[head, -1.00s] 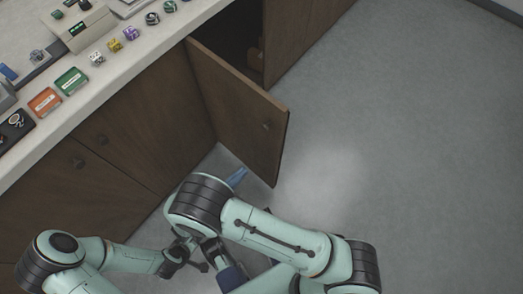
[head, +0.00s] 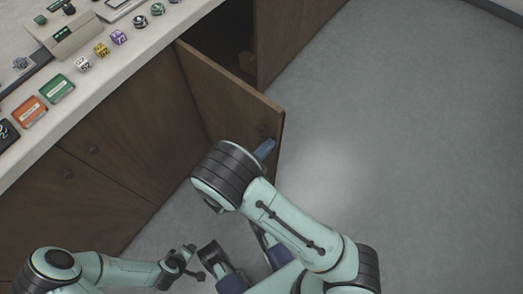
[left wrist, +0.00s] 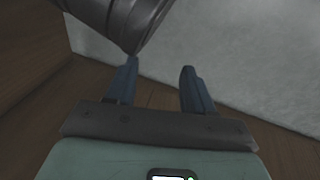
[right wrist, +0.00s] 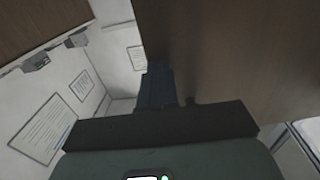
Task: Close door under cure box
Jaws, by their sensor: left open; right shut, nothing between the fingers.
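The brown wooden cabinet door (head: 228,92) stands open, swung well out from the cabinet front, its small dark knob (head: 264,128) near the free edge. The dark opening (head: 222,28) shows behind it. My right gripper (head: 265,150) is shut and empty, its blue fingertip in front of the door's lower part near the free edge; I cannot tell whether it touches. In the right wrist view the door (right wrist: 235,60) fills the upper right, beside the fingers. My left gripper (left wrist: 159,68) is open and empty in the left wrist view. I cannot identify the cure box for certain.
The pale counter (head: 130,65) carries coloured cubes, an orange card (head: 29,112), a green card (head: 57,88) and a beige device (head: 62,38). Closed cabinet doors (head: 130,130) lie to the left. The grey floor (head: 400,130) right of the door is clear.

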